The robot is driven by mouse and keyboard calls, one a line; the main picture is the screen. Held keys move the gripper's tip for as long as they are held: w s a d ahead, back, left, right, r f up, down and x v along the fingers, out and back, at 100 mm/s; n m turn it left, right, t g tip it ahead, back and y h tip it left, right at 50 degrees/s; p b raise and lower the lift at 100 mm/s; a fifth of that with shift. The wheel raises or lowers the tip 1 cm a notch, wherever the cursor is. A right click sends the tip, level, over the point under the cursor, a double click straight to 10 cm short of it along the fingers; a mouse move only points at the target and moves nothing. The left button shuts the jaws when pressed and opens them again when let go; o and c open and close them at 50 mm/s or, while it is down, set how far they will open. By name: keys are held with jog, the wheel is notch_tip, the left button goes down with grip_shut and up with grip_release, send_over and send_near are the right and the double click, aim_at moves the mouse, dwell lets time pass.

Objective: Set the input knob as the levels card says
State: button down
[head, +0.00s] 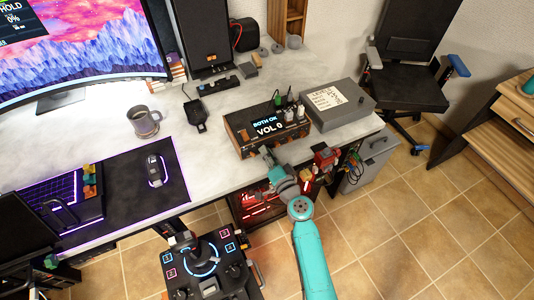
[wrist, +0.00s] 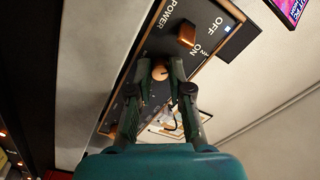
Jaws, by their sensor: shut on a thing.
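The amplifier box (head: 240,144), dark with wood-coloured ends, stands near the desk's front edge. Its display (head: 268,124) reads "BOTH OK" and "VOL 0". My gripper (head: 266,152) is at the front panel. In the wrist view my gripper (wrist: 160,68) is shut on a small copper-coloured round knob (wrist: 160,73), one finger on each side. I cannot read this knob's label. A copper power switch (wrist: 187,35) marked ON and OFF sits beside it. The levels card (head: 326,97) lies on a grey case (head: 345,113); its heading shows, but its smaller lines are too small to read.
Plugs and cables (head: 290,110) stand on top of the amplifier. A mug (head: 144,122), a mouse (head: 156,170) and a speaker (head: 206,35) are to the left. A joystick unit (head: 205,265) stands in front of the desk. Tiled floor (head: 400,235) is free at the right.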

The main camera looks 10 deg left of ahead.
jog(key=shift+f, duration=0.1)
dwell(0.3)
jog(key=c, duration=1.3)
grip_release()
jog(key=shift+c, duration=0.2)
jog(key=shift+s+d, duration=0.1)
jog(key=shift+s, duration=0.05)
jog(key=v, duration=1.1)
jog(key=shift+s+d, duration=0.2)
jog(key=shift+s, duration=0.1)
